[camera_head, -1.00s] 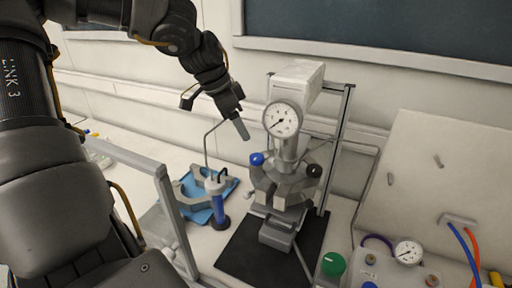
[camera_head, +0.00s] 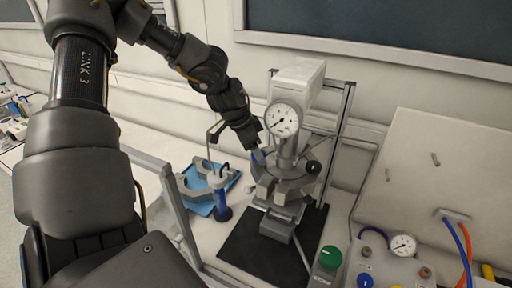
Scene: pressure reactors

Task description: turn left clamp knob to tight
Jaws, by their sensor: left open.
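The pressure reactor (camera_head: 285,190) stands upright on a black mat, with a dial gauge (camera_head: 284,119) on its front and a ring of grey clamps below. The right clamp knob (camera_head: 313,167) is black. My right gripper is not in view.
A blue tray (camera_head: 225,183) with a grey part and a blue cylinder (camera_head: 221,205) stand to the left. A metal frame (camera_head: 345,120) rises behind the reactor. A control box with a green knob (camera_head: 331,257), gauge (camera_head: 403,245) and hoses is at lower right.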

